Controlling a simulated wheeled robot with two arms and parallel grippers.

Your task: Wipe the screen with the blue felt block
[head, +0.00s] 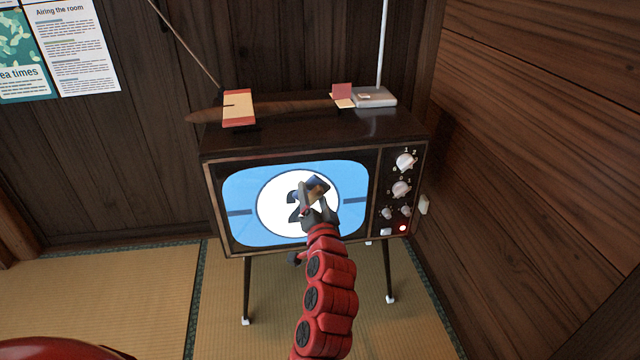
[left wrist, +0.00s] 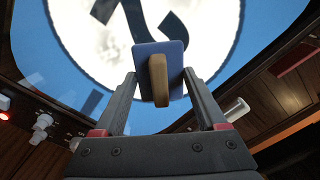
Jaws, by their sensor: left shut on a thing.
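The screen (head: 243,190) of an old television glows light blue with a white disc and a dark numeral 2; it fills the back of the left wrist view (left wrist: 35,55). My left gripper (head: 316,203) is in front of the disc, shut on the wooden handle of the blue felt block (head: 319,183). In the left wrist view the block (left wrist: 150,52) has its blue face plate towards the screen and its handle between the fingertips. I cannot tell whether the felt touches the glass. My arm hides part of the lower screen. My right gripper is not in view.
White knobs (head: 401,189) line the right of the television's dark cabinet (head: 300,140). On top are a long brown wooden piece (head: 290,105), a cream-and-red card (head: 239,108) and an antenna base (head: 375,97). Wooden walls stand close behind and right. Tatami (head: 100,300) lies clear at left.

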